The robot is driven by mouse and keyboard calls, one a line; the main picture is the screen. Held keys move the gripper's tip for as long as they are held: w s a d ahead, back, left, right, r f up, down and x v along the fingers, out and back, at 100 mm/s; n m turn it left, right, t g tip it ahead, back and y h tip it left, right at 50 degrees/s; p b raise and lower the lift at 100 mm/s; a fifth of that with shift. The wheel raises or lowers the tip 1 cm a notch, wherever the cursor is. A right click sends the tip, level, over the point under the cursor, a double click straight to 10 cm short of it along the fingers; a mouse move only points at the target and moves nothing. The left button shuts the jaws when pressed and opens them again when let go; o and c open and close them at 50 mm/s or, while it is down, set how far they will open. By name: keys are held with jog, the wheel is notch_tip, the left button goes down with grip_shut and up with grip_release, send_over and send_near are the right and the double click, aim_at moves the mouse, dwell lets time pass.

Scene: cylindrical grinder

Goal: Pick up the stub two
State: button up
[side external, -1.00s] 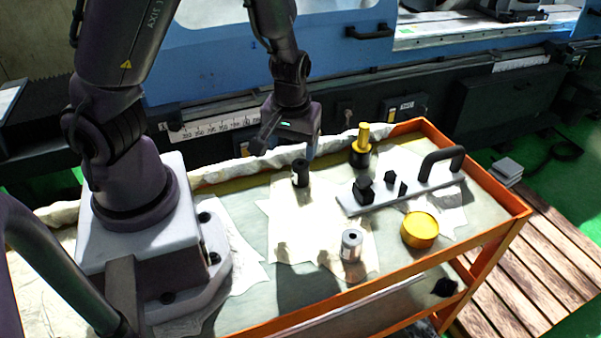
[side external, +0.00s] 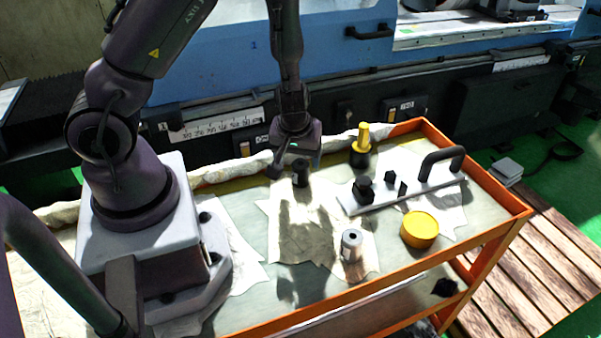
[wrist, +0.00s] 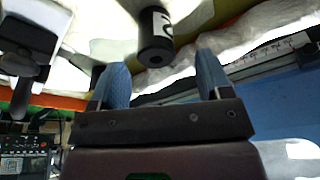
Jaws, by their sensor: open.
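A dark cylindrical stub (side external: 300,176) stands upright on the cloth near the back edge of the cart. In the wrist view this dark stub (wrist: 156,42) shows a white label with a dark mark that looks like a 2. A second stub, grey with a pale label (side external: 351,246), stands nearer the front edge. My gripper (side external: 296,168) is open and low at the dark stub. In the wrist view its two blue fingers (wrist: 162,75) point toward the dark stub, which shows just beyond and between their tips. I see no contact.
A grey fixture plate (side external: 430,186) with black blocks and a handle lies to the right. A yellow-and-black plug (side external: 361,150) stands behind it, and a yellow round tin (side external: 420,231) in front. The cart has a raised orange rim (side external: 480,240).

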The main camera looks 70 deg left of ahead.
aim_at(300, 163)
jog(key=shift+d+x, duration=0.2)
jog(key=shift+x, duration=2.5)
jog(key=shift+w, duration=0.15)
jog(key=shift+c, duration=0.5)
grip_shut()
jog(key=shift+r, duration=0.15)
